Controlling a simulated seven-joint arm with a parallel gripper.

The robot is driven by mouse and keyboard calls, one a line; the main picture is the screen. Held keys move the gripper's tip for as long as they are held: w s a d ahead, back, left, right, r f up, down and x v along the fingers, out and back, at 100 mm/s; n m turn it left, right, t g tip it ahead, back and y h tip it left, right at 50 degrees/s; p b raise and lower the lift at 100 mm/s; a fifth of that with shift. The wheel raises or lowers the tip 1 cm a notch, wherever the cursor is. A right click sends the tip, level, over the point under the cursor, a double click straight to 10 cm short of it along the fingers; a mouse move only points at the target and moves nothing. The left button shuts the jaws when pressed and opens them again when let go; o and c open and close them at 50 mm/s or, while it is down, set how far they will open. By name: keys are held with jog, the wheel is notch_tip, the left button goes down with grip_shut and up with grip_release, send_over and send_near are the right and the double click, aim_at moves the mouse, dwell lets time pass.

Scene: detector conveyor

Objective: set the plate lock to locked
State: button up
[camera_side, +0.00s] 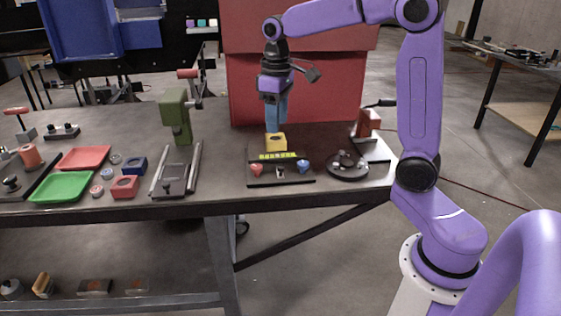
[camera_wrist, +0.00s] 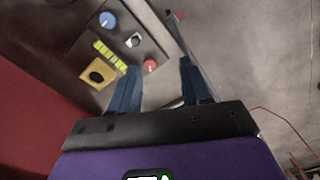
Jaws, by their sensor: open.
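A dark panel (camera_side: 265,182) lies near the front edge of the bench. It carries a red knob (camera_side: 257,170), a blue knob (camera_side: 304,167), a small silver part (camera_wrist: 133,41) between them and a yellow-green strip (camera_side: 278,156). I cannot tell which part is the plate lock, or its setting. My gripper (camera_side: 276,124) points down above the panel's back side, near the yellow block (camera_side: 275,141). In the wrist view my gripper (camera_wrist: 159,66) is open and nothing shows held between its blue fingers. The red knob also shows there (camera_wrist: 150,64), close to the left fingertip.
A round dark dial plate (camera_side: 348,167) and a red device (camera_side: 368,125) stand right of the panel. A green press (camera_side: 175,115) with rails stands to the left. Red (camera_side: 84,157) and green (camera_side: 62,187) trays lie farther left. A red wall (camera_side: 325,90) rises behind.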

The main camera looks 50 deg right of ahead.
jog(key=m, duration=0.1)
send_over(280, 166)
jog(key=shift+m, duration=0.3)
notch_tip(280, 166, down, 16)
jog(key=shift+d+f, duration=0.1)
jog(key=shift+f, duration=0.1)
grip_shut()
